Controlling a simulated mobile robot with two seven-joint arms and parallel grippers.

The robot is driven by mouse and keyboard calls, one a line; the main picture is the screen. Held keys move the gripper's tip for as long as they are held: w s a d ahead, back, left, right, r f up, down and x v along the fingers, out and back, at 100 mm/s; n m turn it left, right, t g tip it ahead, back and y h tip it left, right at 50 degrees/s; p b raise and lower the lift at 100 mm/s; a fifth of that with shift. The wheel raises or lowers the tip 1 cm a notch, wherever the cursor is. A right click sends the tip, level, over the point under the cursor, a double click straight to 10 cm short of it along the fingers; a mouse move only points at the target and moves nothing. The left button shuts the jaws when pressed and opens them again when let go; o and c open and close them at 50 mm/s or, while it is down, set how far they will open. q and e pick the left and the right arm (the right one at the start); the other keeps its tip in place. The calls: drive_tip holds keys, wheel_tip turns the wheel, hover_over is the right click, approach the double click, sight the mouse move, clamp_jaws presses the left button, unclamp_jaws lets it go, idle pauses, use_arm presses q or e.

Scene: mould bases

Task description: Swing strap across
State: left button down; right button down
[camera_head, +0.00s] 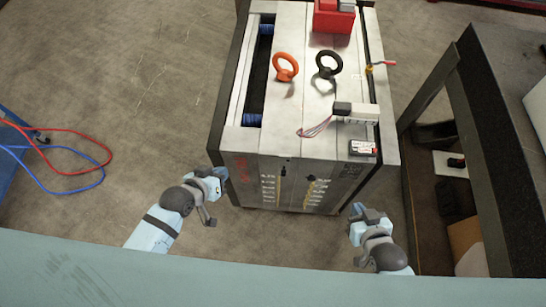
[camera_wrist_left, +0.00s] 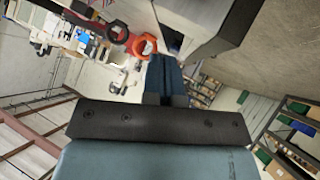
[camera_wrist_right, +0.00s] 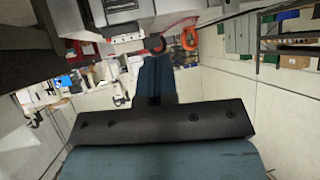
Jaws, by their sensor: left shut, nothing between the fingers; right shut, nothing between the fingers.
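The mould base (camera_head: 340,185) is a grey steel block standing in the middle of the head view. No strap is clearly distinguishable; a small dark and yellow fitting (camera_head: 310,184) shows on its near face, too small to make out. My left gripper (camera_head: 221,173) is shut and empty, close to the block's near left corner; whether it touches cannot be told. My right gripper (camera_head: 357,209) is shut and empty, in front of the block's near right corner and apart from it. Shut fingers also fill the middle of the left wrist view (camera_wrist_left: 165,78) and right wrist view (camera_wrist_right: 154,80).
An orange lifting eye (camera_head: 286,66), a black lifting eye (camera_head: 329,64), a red box (camera_head: 333,17) and a white connector block (camera_head: 356,113) with wires sit on top. A dark bench (camera_head: 497,130) stands right. Red and blue hoses (camera_head: 75,172) lie left. Floor between is clear.

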use_arm(q)
drive_tip(key=w+d+n+g+h+b, duration=0.1)
drive_tip(key=w+g+h+b, duration=0.3)
drive_tip(key=w+g+b, duration=0.5)
drive_tip(key=w+b, duration=0.3)
drive_tip(key=b, duration=0.1)
drive_tip(key=shift+f, duration=0.3)
drive_tip(key=shift+d, duration=0.1)
